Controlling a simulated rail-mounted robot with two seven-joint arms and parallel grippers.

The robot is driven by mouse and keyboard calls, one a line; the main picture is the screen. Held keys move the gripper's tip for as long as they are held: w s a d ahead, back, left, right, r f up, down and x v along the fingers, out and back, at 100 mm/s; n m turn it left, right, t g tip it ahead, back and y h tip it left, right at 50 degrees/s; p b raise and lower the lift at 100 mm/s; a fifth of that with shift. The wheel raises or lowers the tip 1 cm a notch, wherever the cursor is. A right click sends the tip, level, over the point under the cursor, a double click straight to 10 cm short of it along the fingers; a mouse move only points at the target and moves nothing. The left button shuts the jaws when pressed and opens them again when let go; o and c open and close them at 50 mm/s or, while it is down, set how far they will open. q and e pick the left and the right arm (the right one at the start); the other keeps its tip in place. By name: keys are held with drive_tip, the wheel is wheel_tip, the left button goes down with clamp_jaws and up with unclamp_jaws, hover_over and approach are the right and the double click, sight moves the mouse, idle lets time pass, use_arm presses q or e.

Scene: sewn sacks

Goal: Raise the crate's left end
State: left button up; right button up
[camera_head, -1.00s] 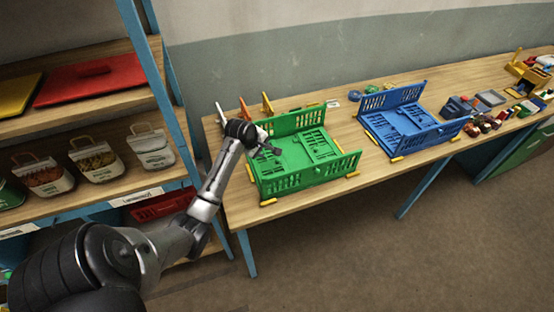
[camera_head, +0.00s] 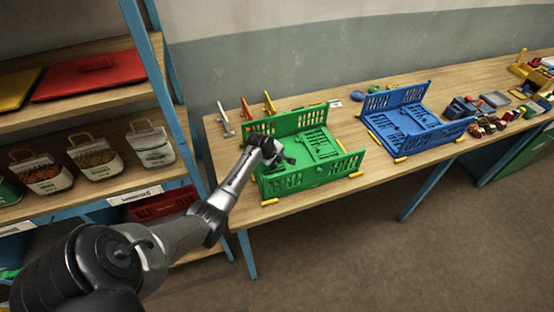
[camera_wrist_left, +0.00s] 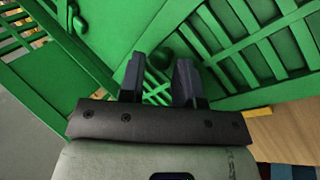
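The green crate (camera_head: 342,172) stands on the table with its long back and front walls upright. Its right end panel (camera_head: 322,146) lies folded flat inside. My left gripper (camera_head: 286,160) is over the crate's left part, pointing down and inward, and hides much of the left end panel. In the left wrist view the two dark fingers (camera_wrist_left: 158,82) are apart. A small green knob (camera_wrist_left: 159,59) shows between and just beyond their tips; I cannot tell whether they touch it. Slatted green panels surround it. My right gripper is not in view.
A blue crate (camera_head: 412,138), partly folded, stands to the right on the same table (camera_head: 225,150). Orange and grey clamp-like tools (camera_head: 246,108) stand behind the green crate. Yellow blocks (camera_head: 269,202) sit at its front corners. A blue-framed shelf with bags is at left.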

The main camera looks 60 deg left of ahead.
use_arm(q)
drive_tip(key=shift+w+f, duration=0.1)
drive_tip(key=shift+f, duration=0.05)
drive_tip(key=shift+c, duration=0.3)
clamp_jaws()
